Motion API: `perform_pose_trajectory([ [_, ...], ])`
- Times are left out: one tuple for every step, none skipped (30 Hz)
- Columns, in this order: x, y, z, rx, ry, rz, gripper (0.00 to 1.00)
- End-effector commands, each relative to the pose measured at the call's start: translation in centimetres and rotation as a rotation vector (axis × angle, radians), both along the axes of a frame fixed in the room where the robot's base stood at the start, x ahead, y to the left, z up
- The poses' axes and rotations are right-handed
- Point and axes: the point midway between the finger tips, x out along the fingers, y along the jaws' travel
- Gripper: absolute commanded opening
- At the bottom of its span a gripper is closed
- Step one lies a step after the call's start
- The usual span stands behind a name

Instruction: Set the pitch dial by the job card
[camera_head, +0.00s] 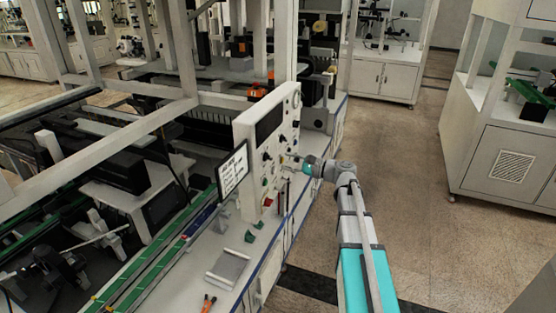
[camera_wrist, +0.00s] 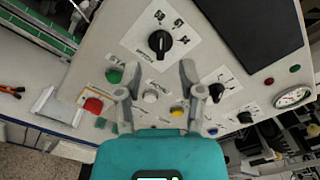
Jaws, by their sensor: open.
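The control panel (camera_head: 246,128) stands upright on the bench, and my gripper (camera_head: 291,160) is at its face. In the wrist view my gripper (camera_wrist: 162,66) is open and empty, fingers spread. A large black pointer dial (camera_wrist: 159,42) on a white plate lies just beyond the fingertips, roughly centred between them. Two smaller black dials, an upper one (camera_wrist: 217,90) and a lower one (camera_wrist: 245,117), sit to the right.
Near the fingers are green (camera_wrist: 114,75), red (camera_wrist: 93,104), white (camera_wrist: 151,96), yellow (camera_wrist: 177,111) and blue (camera_wrist: 212,131) buttons. A dark screen (camera_wrist: 255,35) and round gauge (camera_wrist: 293,97) are on the panel. A grey tray (camera_head: 228,268) lies on the bench. Open floor lies right.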

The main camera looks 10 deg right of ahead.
Motion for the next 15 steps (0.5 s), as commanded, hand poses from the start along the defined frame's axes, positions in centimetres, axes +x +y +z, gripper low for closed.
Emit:
perform_pose_trajectory([
  [-0.6,-0.7,0.0,-0.001,0.000,-0.002,0.50],
  [-0.8,-1.0,0.0,-0.001,0.000,-0.002,0.50],
  [-1.1,-1.5,0.0,-0.001,0.000,-0.002,0.50],
  [-1.4,-1.8,0.0,-0.001,0.000,-0.002,0.50],
  [-1.6,-2.1,0.0,-0.001,0.000,-0.002,0.50],
  [-1.8,-2.4,0.0,-0.001,0.000,-0.002,0.50],
  [-2.0,-2.7,0.0,-0.001,0.000,-0.002,0.50],
  [-2.1,-2.9,0.0,-0.001,0.000,-0.002,0.50],
  [-2.3,-3.2,0.0,-0.002,0.000,-0.001,0.50],
  [-2.5,-3.4,0.0,-0.002,0.000,-0.001,0.50],
  [-2.6,-3.5,0.0,-0.002,0.000,-0.001,0.50],
  [-2.7,-3.7,0.0,-0.002,0.000,-0.001,0.50],
  [-2.7,-3.8,0.0,-0.001,0.000,-0.001,0.50],
  [-2.8,-3.8,0.0,-0.001,0.000,-0.001,0.50],
  [-2.8,-3.9,0.0,-0.001,0.000,-0.001,0.50],
])
